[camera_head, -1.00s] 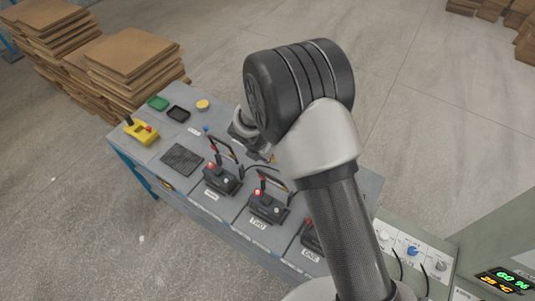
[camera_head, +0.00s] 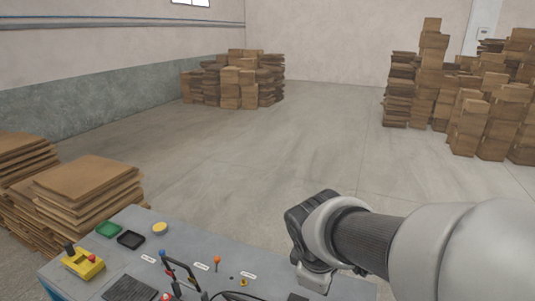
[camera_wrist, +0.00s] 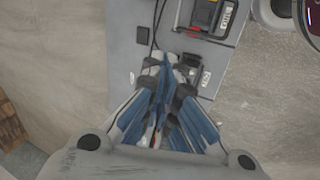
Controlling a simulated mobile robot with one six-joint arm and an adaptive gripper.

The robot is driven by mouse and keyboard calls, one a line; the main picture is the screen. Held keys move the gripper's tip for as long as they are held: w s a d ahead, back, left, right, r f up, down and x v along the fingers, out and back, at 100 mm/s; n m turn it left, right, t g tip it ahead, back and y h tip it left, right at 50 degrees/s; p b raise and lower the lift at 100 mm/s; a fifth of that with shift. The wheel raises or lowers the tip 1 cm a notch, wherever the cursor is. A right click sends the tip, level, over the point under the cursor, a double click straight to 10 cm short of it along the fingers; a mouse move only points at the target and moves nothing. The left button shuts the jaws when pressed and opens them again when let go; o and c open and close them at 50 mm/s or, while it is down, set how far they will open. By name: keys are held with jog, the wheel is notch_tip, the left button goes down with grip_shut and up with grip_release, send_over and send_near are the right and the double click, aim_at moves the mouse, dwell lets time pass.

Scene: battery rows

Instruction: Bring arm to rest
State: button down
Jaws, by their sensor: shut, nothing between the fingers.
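My gripper shows in the wrist view (camera_wrist: 168,68), its blue-padded fingers closed together with nothing between them. It hangs above the edge of the grey table (camera_wrist: 122,60). In the head view my arm reaches in from the right, over the right end of the grey table (camera_head: 88,282). The gripper's fingers are hidden behind the arm there. A black battery device (camera_wrist: 208,18) lies on the table beyond the fingers in the wrist view, apart from them.
On the table are a yellow box (camera_head: 83,263), a green tray (camera_head: 109,229), a black tray (camera_head: 130,240) and a yellow disc (camera_head: 160,228). Cardboard stacks (camera_head: 88,185) stand at the left; others (camera_head: 240,82) stand far back. The floor (camera_head: 290,140) between is clear.

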jog(key=s+d+f+m+b, duration=0.1)
jog(key=s+f+m+b, duration=0.1)
jog(key=s+m+b, duration=0.1)
jog(key=s+d+f+m+y+b, duration=0.1)
jog(key=s+f+m+b, duration=0.2)
jog(key=s+m, duration=0.2)
jog(key=s+d+f+m+b, duration=0.1)
jog(key=s+f+m+b, duration=0.2)
jog(key=s, duration=0.6)
jog(key=shift+d+m+t+y+b, duration=0.3)
jog(key=shift+d+m+t+b, duration=0.1)
jog(key=shift+m+b, duration=0.25)
jog(key=shift+f, duration=0.15)
